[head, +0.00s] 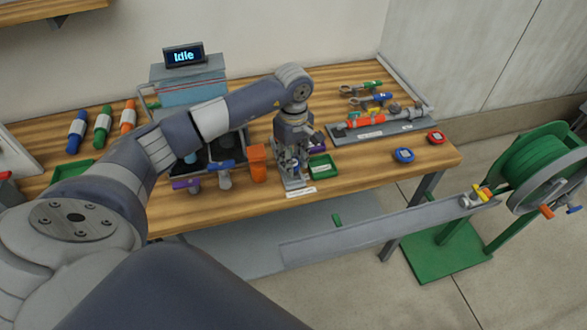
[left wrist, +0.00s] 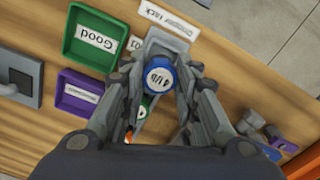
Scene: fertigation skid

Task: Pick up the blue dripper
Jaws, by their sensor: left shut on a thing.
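The blue dripper (left wrist: 158,76), a round cap with a white label, sits between the fingertips of my left gripper (head: 292,168) in the left wrist view. The left gripper is shut on it and points down over the pale dripper rack (head: 296,183) at the table's front edge. The rack's end with its label (left wrist: 168,18) shows just beyond the dripper. A green and white dripper (left wrist: 142,111) and a bit of orange show between the fingers behind it. I cannot tell whether the blue dripper is clear of the rack. My right gripper is out of view.
A green tray marked Good (left wrist: 67,45) and a purple tray (left wrist: 62,98) lie beside the rack. An orange container (head: 257,163) stands left of the gripper. Valves and a grey tool board (head: 410,127) lie farther right. A green hose reel (head: 540,165) stands beyond the table.

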